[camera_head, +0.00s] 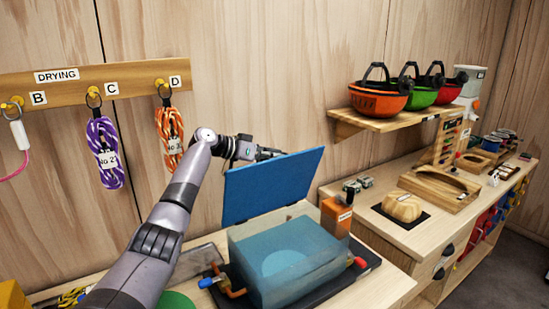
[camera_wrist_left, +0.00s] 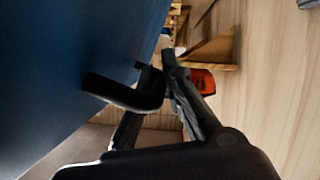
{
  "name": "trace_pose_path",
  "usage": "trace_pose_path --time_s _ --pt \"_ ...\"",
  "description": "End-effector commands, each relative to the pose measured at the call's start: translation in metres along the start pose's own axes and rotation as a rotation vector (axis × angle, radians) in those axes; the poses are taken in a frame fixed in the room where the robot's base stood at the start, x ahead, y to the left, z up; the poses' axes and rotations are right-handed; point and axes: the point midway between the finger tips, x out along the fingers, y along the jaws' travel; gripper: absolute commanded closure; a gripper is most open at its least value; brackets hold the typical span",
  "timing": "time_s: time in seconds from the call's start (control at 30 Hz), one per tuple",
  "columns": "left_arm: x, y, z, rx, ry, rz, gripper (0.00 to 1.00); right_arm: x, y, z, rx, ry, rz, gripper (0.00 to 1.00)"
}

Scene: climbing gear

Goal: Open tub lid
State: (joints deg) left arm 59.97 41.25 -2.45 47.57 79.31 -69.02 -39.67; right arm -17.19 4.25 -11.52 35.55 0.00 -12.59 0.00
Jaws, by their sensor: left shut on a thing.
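The blue tub lid (camera_head: 272,186) stands raised and steeply tilted at the back of the clear bluish tub (camera_head: 265,280). The tub's top is uncovered, and a paler round shape shows inside it. My left gripper (camera_head: 268,153) is behind the lid near its upper left edge. In the left wrist view the lid (camera_wrist_left: 60,75) fills the left side, and a black handle (camera_wrist_left: 120,93) sticks out from it. The left fingers (camera_wrist_left: 163,68) are shut on this handle, though the exact contact is partly hidden. My right gripper is not in view.
Ropes hang from a wall rack (camera_head: 135,80) at left. Helmets sit on a shelf (camera_head: 400,122) above the right-hand counter (camera_head: 400,236).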

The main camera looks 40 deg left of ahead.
Motion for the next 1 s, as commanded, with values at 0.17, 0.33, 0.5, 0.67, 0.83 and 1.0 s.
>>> trace_pose_path --time_s 0.17,0.33,0.5,0.67,0.83,1.0 --pt "0.0 -0.001 0.001 -0.009 -0.002 0.002 1.0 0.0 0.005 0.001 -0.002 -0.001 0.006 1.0" --pt "0.0 -0.001 0.002 -0.009 -0.004 0.002 1.0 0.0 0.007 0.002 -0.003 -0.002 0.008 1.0" --pt "0.0 0.0 0.002 -0.008 -0.004 0.002 0.85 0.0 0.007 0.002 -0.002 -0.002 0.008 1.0" --pt "0.0 0.0 0.002 -0.007 -0.004 0.002 0.82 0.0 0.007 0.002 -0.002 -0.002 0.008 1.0" --pt "0.0 0.0 0.001 -0.007 -0.003 0.002 0.82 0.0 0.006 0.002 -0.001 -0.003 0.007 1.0" --pt "-0.005 0.004 -0.013 -0.005 0.0 0.003 0.82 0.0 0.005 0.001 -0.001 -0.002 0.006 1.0"
